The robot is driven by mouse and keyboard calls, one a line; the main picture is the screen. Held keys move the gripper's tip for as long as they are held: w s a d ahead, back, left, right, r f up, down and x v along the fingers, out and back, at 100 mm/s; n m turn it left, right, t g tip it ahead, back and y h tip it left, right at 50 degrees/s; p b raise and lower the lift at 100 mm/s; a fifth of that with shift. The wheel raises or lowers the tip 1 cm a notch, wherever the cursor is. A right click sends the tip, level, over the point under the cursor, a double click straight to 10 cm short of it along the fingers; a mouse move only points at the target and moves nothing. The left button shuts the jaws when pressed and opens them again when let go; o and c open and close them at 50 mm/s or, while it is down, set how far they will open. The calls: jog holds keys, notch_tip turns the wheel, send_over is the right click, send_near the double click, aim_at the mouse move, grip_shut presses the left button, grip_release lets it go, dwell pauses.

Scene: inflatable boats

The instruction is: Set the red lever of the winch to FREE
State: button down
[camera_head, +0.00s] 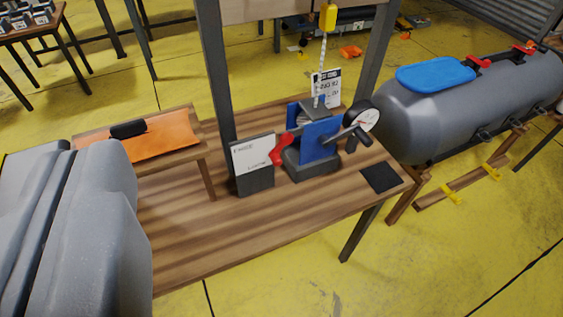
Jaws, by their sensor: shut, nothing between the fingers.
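The winch (320,140) stands on the wooden table, with blue side plates, a dark base and a dark crank arm on its right. Its red lever (279,151) sticks out on the left side, beside a sign (254,160) whose words are too small to read. I cannot tell the lever's setting. A pale rope or chain (322,70) runs up from the winch to a yellow block (328,17). My gripper (78,146), large and grey at the left edge, is shut and empty. It appears left of the winch in the picture, apart from the lever.
Dark posts (217,75) frame the winch. An orange-topped stand (160,138) is at left. A grey inflatable tube (440,115) lies at right.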

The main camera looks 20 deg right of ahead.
jog(key=w+d+f+m+t+h+b, duration=0.1)
jog(key=w+d+f+m+b, duration=0.1)
jog(key=w+d+f+m, duration=0.45)
jog(key=w+d+f+m+h+b, duration=0.15)
jog(key=w+d+f, duration=0.25)
jog(key=w+f, duration=0.7)
jog(key=w+d+f+m+t+h+b, duration=0.1)
jog(key=w+d+f+m+b, duration=0.3)
jog(key=f, duration=1)
jog(key=d+f+m+h, duration=0.1)
jog(key=d+f+m, duration=0.2)
jog(key=f, duration=0.3)
jog(key=w+d+f+m+b, duration=0.1)
jog(key=d+f+m, duration=0.2)
jog(key=d+f, duration=0.2)
notch_tip(320, 180, down, 2)
jog(key=shift+h, duration=0.35)
jog(key=shift+w, duration=0.2)
jog(key=w+a+b, duration=0.1)
jog(key=w+b, duration=0.3)
jog(key=w, duration=0.5)
jog(key=shift+b, duration=0.3)
jog(key=shift+w+a+f, duration=0.1)
